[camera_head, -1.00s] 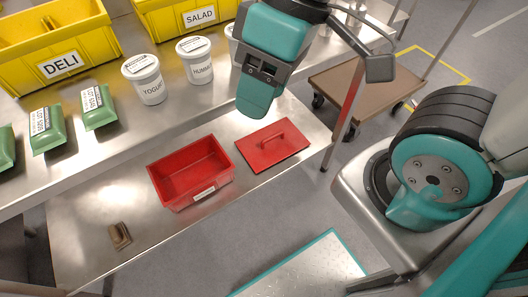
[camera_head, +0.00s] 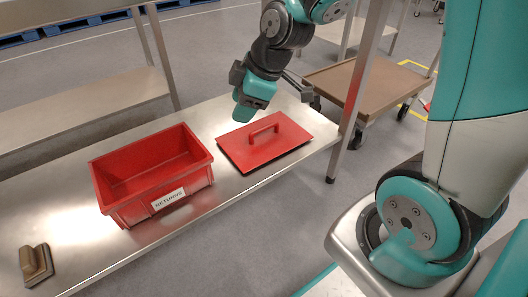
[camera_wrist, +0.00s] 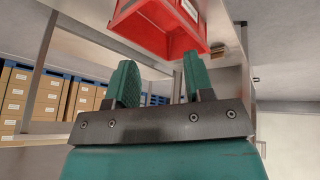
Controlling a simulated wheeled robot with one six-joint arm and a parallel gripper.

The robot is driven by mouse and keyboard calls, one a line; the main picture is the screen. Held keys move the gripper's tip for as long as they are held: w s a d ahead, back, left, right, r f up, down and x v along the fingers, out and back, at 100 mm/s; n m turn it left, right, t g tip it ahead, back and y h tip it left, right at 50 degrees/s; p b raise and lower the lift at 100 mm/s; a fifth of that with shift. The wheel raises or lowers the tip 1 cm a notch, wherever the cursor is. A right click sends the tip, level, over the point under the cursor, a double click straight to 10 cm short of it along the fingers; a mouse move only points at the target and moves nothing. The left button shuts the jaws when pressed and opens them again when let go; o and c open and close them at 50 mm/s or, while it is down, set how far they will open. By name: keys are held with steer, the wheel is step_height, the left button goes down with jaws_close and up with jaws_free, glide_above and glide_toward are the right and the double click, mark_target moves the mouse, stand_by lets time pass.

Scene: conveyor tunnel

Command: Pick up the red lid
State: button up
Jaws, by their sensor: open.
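The red lid (camera_head: 263,141) lies flat on the steel shelf, with a raised bar handle on its top. My gripper (camera_head: 243,113) is above the lid's back left edge in the head view, apart from the handle. In the wrist view my gripper (camera_wrist: 158,80) shows two teal fingers spread apart with nothing between them. The lid does not show in the wrist view. The red bin (camera_head: 152,176) with a RETURNS label stands open and empty left of the lid; it also shows at the top of the wrist view (camera_wrist: 150,28).
A brown scrubbing block (camera_head: 36,263) lies at the shelf's (camera_head: 100,250) left end. A steel post (camera_head: 362,85) rises right of the lid, with a brown-topped cart (camera_head: 365,82) behind. Stacked cartons (camera_wrist: 20,95) show in the wrist view.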

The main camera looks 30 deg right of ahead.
steer(key=w+d+f+n+t+h+b, duration=0.1)
steer(key=w+d+f+n+t+h, duration=0.15)
steer(key=w+d+f, duration=0.55)
steer(key=n, duration=0.3)
glide_toward(265, 127)
steer(key=shift+h, duration=0.45)
steer(key=f+b, duration=0.1)
steer(key=b, duration=0.1)
steer(key=w+a+f+b, duration=0.1)
steer(key=f+b, duration=0.1)
steer(key=w+f+b, duration=0.1)
steer(key=b, duration=0.1)
steer(key=shift+w+a+f+b, duration=0.1)
steer(key=shift+a+f+b, duration=0.1)
steer(key=shift+b, duration=0.2)
steer(key=b+x, duration=0.2)
steer(key=x, duration=0.1)
steer(key=b+x, duration=0.2)
steer(key=x, duration=0.1)
steer(key=shift+w+d, duration=0.15)
steer(key=shift+d, duration=0.1)
steer(key=shift+r, duration=0.15)
jaws_close()
